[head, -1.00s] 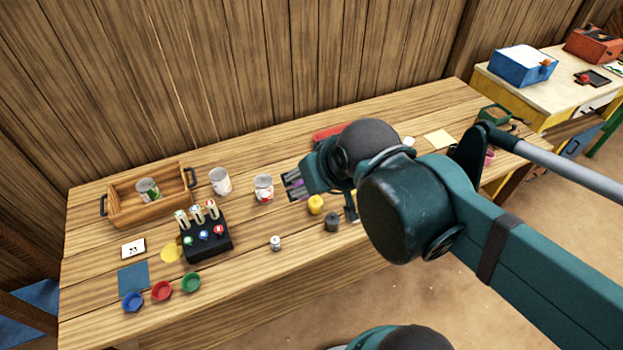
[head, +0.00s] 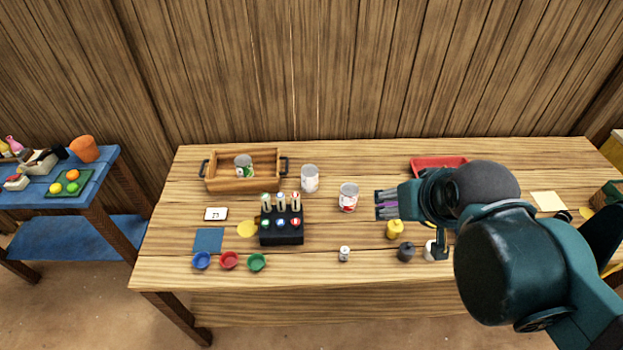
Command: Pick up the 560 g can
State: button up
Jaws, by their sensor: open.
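Three cans stand in the head view; any weight marking is too small to read, so I cannot tell which is 560 g. One can with a red and white label (head: 348,198) stands mid-table. A pale grey-white can (head: 310,179) stands behind it to the left. A can with a green label (head: 243,166) is in the wooden crate (head: 228,184). My gripper (head: 380,205) is open and empty, its fingers pointing left at the red-labelled can, with a small gap to its right side.
A black block with several upright pieces (head: 281,239) stands left of the red-labelled can. Yellow (head: 394,230) and dark (head: 405,252) weights sit below my gripper. A small pale cylinder (head: 344,254) stands in front. A red tray (head: 425,164) lies behind my gripper.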

jog(key=shift+o, duration=0.5)
jog(key=shift+w, duration=0.1)
dwell(0.3)
jog(key=m+g+p, duration=0.6)
jog(key=m+g, duration=0.1)
jog(key=m, duration=1)
send_over(310, 171)
jog(key=f, duration=2.2)
jog(key=shift+d+f, duration=0.25)
jog(key=shift+d, duration=0.1)
jog(key=shift+a+f, duration=0.25)
jog(key=shift+f, duration=0.45)
jog(key=shift+f, duration=0.1)
jog(key=shift+w+f, duration=0.1)
jog(key=shift+f, duration=1.1)
